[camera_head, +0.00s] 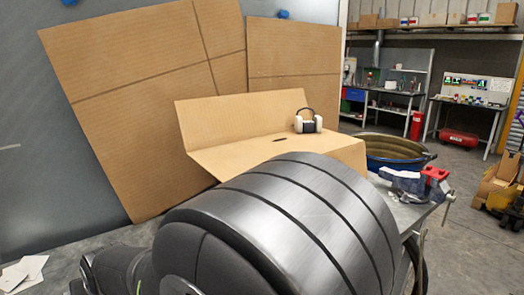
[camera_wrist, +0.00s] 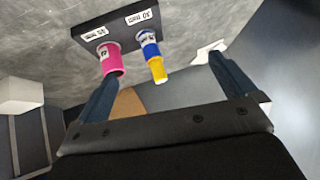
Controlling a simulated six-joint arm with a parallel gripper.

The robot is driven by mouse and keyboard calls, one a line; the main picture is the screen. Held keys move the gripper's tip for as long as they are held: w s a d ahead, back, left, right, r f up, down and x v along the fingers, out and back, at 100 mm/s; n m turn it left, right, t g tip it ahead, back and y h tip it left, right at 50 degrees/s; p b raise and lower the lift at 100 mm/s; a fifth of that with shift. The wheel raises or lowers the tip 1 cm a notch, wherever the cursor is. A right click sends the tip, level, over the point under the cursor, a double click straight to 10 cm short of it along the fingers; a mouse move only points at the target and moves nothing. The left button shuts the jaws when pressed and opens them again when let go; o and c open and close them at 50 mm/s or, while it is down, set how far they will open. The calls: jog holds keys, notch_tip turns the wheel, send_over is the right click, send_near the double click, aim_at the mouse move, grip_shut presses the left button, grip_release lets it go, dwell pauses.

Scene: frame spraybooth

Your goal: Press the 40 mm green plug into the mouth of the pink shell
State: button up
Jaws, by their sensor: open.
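In the wrist view the pink shell (camera_wrist: 112,60) stands on a dark board (camera_wrist: 112,26), near its left end. The left finger's tip overlaps the shell's lower end in the picture; I cannot tell whether they touch. Beside the shell, a blue shell (camera_wrist: 149,48) has a yellow plug (camera_wrist: 158,71) at its end. My gripper (camera_wrist: 162,68) is open, its dark fingers wide apart, with nothing seen held between them. I do not see the 40 mm green plug in either view. In the head view my arm hides much of the bench.
The board carries white labels (camera_wrist: 139,16). A white piece (camera_wrist: 208,51) lies by the right fingertip. In the head view, an open cardboard box (camera_head: 235,156) carries ear defenders (camera_head: 308,122).

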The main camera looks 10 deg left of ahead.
jog(key=c, duration=1.1)
jog(key=s+d+r+n+g+h, duration=0.2)
jog(key=s+r+n+g+h, duration=0.15)
jog(key=s+h, duration=0.55)
jog(key=f, duration=0.3)
jog(key=s+f+y, duration=0.1)
jog(key=f, duration=0.3)
jog(key=s+f+y, duration=0.1)
jog(key=f, duration=0.2)
jog(key=shift+d+f+n, duration=0.2)
jog(key=shift+f+n, duration=0.1)
jog(key=shift+n, duration=0.05)
jog(key=shift+s+a+f, duration=0.1)
jog(key=shift+a+f, duration=0.1)
jog(key=shift+f, duration=1.15)
jog(key=shift+a+f, duration=0.2)
jog(key=shift+f, duration=1.15)
